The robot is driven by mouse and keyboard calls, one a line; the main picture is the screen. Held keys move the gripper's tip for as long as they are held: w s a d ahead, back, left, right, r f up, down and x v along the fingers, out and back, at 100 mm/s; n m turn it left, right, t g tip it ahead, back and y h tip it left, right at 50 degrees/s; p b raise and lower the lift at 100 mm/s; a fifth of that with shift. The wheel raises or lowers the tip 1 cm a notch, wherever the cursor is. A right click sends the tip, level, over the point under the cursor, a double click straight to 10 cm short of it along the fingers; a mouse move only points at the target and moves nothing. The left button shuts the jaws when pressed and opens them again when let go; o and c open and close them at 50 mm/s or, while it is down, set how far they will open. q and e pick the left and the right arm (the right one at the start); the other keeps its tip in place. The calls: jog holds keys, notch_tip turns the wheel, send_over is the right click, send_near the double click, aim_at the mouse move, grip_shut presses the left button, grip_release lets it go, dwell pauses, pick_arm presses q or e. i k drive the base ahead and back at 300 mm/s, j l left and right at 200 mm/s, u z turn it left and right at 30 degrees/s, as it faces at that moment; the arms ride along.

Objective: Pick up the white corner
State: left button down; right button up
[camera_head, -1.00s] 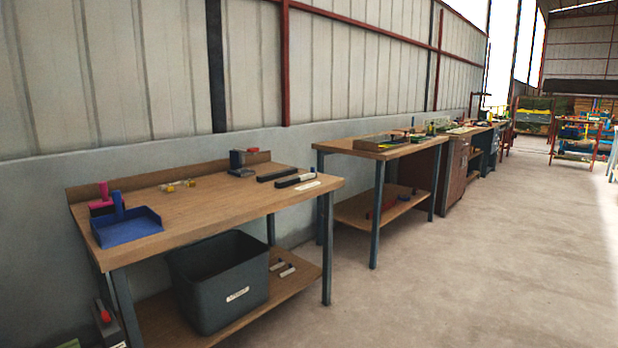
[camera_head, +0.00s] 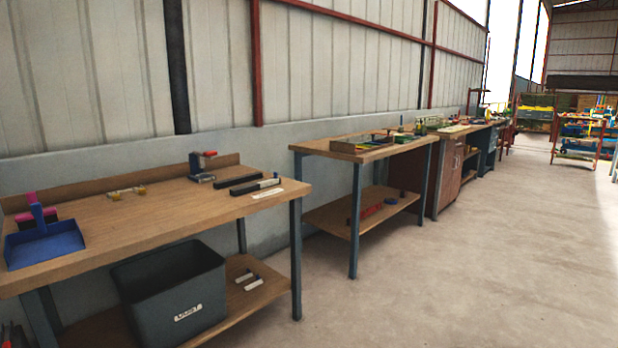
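I cannot pick out a white corner for certain. A small flat whitish piece (camera_head: 267,193) lies near the right front of the nearest workbench (camera_head: 150,222), beside two dark bars (camera_head: 245,187). Two small pieces with whitish ends (camera_head: 250,281) lie on that bench's lower shelf, right of the dark bin. They are too small to identify. Neither of my grippers shows in the head view.
A dark grey bin (camera_head: 165,290) stands on the lower shelf. A blue dustpan (camera_head: 43,245) and a small vise (camera_head: 201,167) sit on the bench top. A second workbench (camera_head: 345,150) stands beyond. The concrete floor (camera_head: 450,270) to the right is clear.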

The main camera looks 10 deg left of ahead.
aim_at(268, 183)
jog(key=i+l+u, duration=0.2)
jog(key=i, duration=0.3)
jog(key=i+l+u, duration=0.2)
jog(key=i+l, duration=0.2)
jog(key=i+j+u, duration=0.1)
jog(key=i+u, duration=0.35)
jog(key=i, duration=0.15)
jog(key=i+l+u, duration=0.15)
jog(key=i+u, duration=0.3)
jog(key=i, duration=0.2)
